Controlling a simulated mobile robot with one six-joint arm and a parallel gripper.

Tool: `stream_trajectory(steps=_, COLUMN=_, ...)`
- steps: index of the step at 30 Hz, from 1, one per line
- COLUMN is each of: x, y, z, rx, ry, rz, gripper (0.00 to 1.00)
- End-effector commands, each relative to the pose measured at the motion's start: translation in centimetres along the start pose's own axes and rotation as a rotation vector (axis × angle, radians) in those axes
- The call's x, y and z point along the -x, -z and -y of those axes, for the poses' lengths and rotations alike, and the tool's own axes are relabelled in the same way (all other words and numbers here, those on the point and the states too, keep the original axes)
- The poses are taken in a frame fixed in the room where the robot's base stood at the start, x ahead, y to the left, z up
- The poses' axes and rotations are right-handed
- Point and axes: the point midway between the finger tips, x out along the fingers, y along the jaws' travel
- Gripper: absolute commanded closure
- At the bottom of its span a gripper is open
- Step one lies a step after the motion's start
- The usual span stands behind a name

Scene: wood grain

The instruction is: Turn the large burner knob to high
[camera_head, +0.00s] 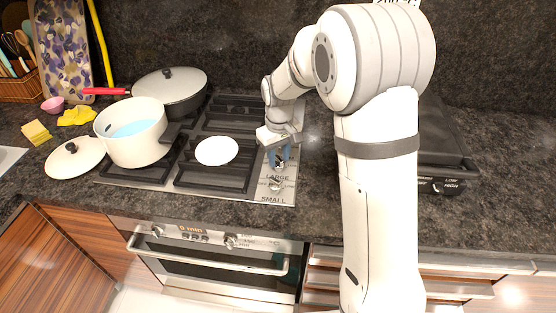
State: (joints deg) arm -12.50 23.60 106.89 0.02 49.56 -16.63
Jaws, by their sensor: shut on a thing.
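The cooktop's control strip on its right side carries the printed labels LARGE and SMALL. The large burner knob (280,163) is just above the LARGE label and is mostly hidden by my gripper. My gripper (280,159) points down over it, with its bluish fingers shut on the knob. The knob's angle cannot be made out. A second metallic knob (275,184) stands just above the SMALL label, nearer the front edge, apart from my gripper.
A white pot (131,150) with bluish contents and a dark lidded pan (184,104) stand on the left burners. A white plate or lid (216,151) sits on the front middle grate. A dark grill (443,150) is behind my arm at right. The oven (210,250) is below.

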Motion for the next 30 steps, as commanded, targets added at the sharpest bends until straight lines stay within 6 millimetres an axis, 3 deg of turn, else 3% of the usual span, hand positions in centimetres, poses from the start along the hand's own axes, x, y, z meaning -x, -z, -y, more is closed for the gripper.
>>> stream_trajectory(steps=12, x=0.08, y=0.08, z=-0.05, rx=-0.069, ry=-0.002, rz=-0.003, gripper=0.96)
stream_trajectory(steps=22, x=0.1, y=0.09, z=-0.05, rx=-0.41, ry=-0.001, rz=-0.004, gripper=0.96)
stream_trajectory(steps=30, x=0.12, y=0.11, z=-0.05, rx=-0.456, ry=-0.001, rz=-0.004, gripper=0.96)
